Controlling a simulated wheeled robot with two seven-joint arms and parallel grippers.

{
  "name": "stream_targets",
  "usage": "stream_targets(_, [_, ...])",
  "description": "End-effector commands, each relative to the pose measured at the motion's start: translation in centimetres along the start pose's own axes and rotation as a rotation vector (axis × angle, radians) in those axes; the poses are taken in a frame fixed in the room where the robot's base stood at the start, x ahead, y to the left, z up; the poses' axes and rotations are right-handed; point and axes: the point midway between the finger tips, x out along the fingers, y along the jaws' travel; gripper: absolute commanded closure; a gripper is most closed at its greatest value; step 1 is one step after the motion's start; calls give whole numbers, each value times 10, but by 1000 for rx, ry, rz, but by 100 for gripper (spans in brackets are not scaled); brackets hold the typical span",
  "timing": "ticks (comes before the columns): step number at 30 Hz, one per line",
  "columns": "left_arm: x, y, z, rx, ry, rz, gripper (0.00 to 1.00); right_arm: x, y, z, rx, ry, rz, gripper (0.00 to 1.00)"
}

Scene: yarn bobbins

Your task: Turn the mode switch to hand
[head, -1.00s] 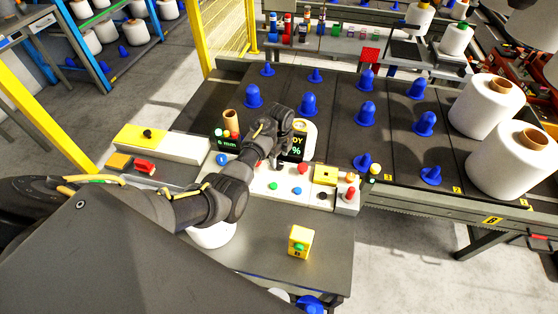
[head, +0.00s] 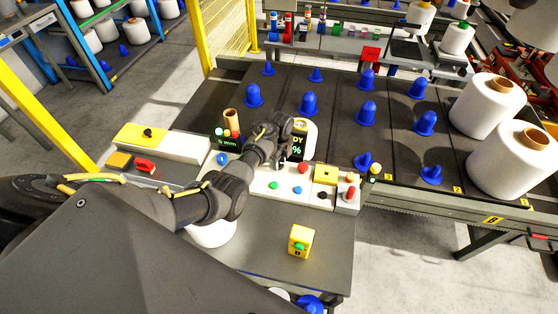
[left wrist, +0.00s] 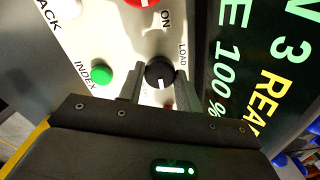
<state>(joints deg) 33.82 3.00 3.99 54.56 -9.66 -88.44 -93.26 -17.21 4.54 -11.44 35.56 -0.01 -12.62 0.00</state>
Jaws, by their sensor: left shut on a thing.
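My left gripper (head: 282,163) reaches over the white control panel (head: 258,184), just in front of the display. In the left wrist view its two fingers (left wrist: 157,88) are closed on the sides of a black round knob (left wrist: 159,71). The word LOAD is printed beside the knob; no HAND label is readable. The gripper and wrist hide this knob in the head view. A green button (left wrist: 102,74) marked INDEX sits left of it, and a red button (left wrist: 142,3) near ON lies above. My right gripper is not in view.
The dark display (left wrist: 250,75) stands close beside the knob. A yellow box (head: 301,241) with a green button stands on the grey table (head: 262,255). Blue cones (head: 366,113) and large white bobbins (head: 512,160) stand behind.

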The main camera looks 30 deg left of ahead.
Motion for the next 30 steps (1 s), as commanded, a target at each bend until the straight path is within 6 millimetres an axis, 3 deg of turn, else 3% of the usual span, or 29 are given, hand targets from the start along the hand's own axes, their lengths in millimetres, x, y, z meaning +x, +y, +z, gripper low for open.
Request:
stream_targets(11, [-2, 0, 0, -111, 1, 3, 89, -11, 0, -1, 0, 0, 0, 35])
stream_targets(30, [-1, 0, 0, -616, 0, 2, 89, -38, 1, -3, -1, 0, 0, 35])
